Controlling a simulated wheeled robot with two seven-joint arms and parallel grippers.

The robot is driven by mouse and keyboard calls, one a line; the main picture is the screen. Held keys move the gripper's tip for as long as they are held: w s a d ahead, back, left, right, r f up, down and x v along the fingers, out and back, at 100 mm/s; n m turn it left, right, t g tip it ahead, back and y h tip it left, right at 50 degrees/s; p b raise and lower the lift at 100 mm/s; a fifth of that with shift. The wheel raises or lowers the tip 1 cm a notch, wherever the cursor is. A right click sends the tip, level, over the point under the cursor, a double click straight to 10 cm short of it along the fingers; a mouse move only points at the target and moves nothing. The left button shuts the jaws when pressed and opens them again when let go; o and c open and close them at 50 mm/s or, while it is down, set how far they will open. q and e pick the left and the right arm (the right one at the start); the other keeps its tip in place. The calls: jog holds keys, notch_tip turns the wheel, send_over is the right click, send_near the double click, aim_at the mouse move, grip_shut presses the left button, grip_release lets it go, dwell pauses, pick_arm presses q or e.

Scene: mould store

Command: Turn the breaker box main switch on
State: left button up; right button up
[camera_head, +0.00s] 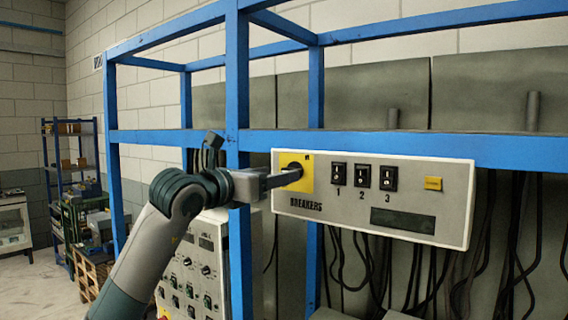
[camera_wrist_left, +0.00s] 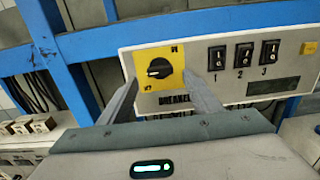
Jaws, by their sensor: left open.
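The breaker box (camera_head: 452,205) is a pale panel lettered BREAKERS, mounted on the blue frame. At its left end is a yellow plate with the black rotary main switch (camera_wrist_left: 159,68); in the head view the plate (camera_head: 308,172) is partly hidden by my gripper. The knob's pointer mark lies roughly sideways in the wrist view. My left gripper (camera_head: 292,176) is in front of the plate. In the wrist view the left gripper (camera_wrist_left: 158,82) is open, its fingers on either side of the knob, with no visible grip. Whether a fingertip touches the plate cannot be told. My right gripper is not in view.
Three black numbered switches (camera_head: 361,177) and a small yellow label (camera_head: 433,184) are right of the main switch. A blue upright (camera_head: 238,120) stands close beside my left arm. A control cabinet (camera_head: 200,265) is below. Cables hang under the box.

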pick_arm(q)
jog(key=shift+p+x, duration=0.75)
jog(key=shift+x, duration=1.3)
jog(key=c, duration=1)
